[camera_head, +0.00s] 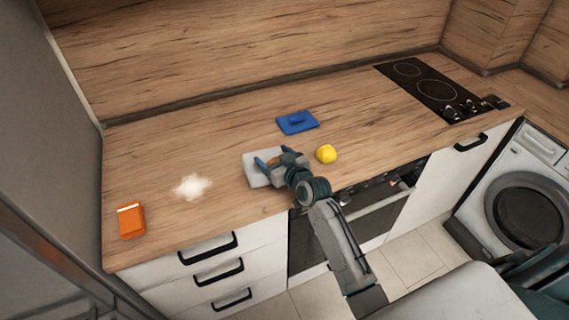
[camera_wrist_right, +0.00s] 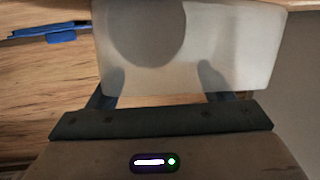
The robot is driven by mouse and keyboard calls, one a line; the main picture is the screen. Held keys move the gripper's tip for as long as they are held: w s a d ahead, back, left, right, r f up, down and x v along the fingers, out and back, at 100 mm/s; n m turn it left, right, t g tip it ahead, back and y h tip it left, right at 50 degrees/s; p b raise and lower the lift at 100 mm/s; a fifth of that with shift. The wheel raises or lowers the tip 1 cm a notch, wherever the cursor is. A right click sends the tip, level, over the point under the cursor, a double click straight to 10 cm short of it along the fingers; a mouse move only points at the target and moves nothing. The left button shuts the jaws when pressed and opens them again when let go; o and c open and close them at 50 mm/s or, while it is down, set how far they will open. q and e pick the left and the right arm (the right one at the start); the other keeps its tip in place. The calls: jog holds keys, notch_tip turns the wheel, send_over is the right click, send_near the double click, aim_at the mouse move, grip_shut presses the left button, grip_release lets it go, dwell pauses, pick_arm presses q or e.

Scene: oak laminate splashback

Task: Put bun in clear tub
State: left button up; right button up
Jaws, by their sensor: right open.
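The clear tub (camera_head: 251,172) is a pale, frosted box near the front of the counter; it also fills the upper part of the right wrist view (camera_wrist_right: 235,45). A small orange-brown patch (camera_head: 273,160), apparently the bun, shows between the fingers at the tub. In the wrist view a dim round shape (camera_wrist_right: 145,30) shows at the tub; I cannot tell if it is the bun inside or a shadow. My right gripper (camera_head: 269,158) is open at the tub, its fingertips overlapping it in the wrist view. My left gripper is not in view.
A blue flat lid-like piece (camera_head: 297,122) lies behind the tub. A yellow round fruit (camera_head: 326,154) sits to its right. A white powdery patch (camera_head: 193,187) and an orange box (camera_head: 131,220) are to the left. The hob (camera_head: 436,90) is at the far right.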

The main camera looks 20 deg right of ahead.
jog(key=shift+s+d+f, duration=0.1)
jog(key=shift+s, duration=0.25)
jog(key=b+v, duration=0.1)
jog(key=v, duration=0.5)
jog(key=b+v, duration=0.1)
jog(key=v, duration=0.3)
jog(key=shift+w+r+b, duration=0.15)
jog(key=shift+r+b, duration=0.15)
jog(key=shift+r, duration=0.05)
jog(key=shift+s+d+r, duration=0.15)
jog(key=shift+s+r, duration=0.15)
jog(key=shift+s, duration=0.35)
